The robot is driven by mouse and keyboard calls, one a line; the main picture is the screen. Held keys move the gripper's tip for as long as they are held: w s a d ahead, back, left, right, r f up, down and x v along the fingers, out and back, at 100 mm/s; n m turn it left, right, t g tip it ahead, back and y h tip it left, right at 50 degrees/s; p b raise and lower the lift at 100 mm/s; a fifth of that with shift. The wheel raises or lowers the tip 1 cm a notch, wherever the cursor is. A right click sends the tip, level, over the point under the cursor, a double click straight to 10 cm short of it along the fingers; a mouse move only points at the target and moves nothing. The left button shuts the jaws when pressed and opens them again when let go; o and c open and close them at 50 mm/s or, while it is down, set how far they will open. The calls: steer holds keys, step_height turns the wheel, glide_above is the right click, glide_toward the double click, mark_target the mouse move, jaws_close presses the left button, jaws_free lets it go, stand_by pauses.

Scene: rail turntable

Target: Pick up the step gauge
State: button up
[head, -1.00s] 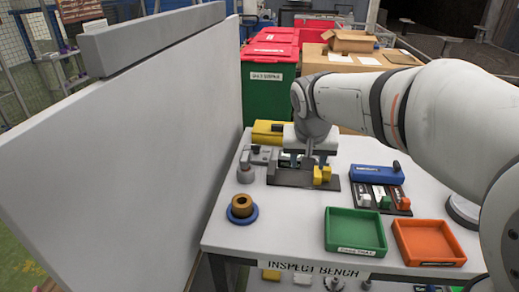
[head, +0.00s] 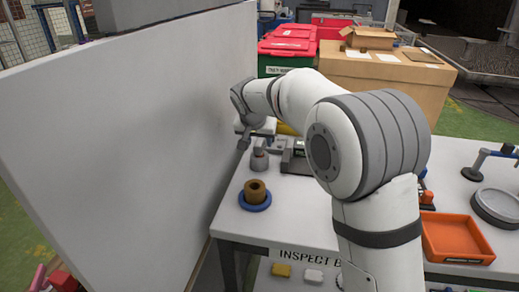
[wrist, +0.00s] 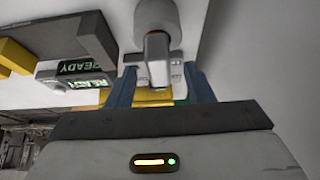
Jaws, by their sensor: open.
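A yellow block with a stepped outline (wrist: 16,57) lies at the left of the wrist view by a dark plate; it may be the step gauge, but I cannot be sure. My arm hides that spot in the head view. My gripper (wrist: 160,76) is open, its blue-grey fingers apart with nothing visibly clamped. A grey post with a flat lever (wrist: 157,45) shows between and beyond the fingers; I cannot tell whether they touch. In the head view my gripper (head: 243,141) is just left of this grey post (head: 259,160), near the white panel.
The tall white panel (head: 120,130) stands close on the left. The dark plate (head: 296,161) and a brown ring on a blue dish (head: 255,197) are on the bench. An orange tray (head: 456,240) and a round grey dish (head: 497,207) are at right. READY displays (wrist: 88,67) show near the gripper.

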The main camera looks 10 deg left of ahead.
steer(key=shift+x, duration=1)
jaws_close()
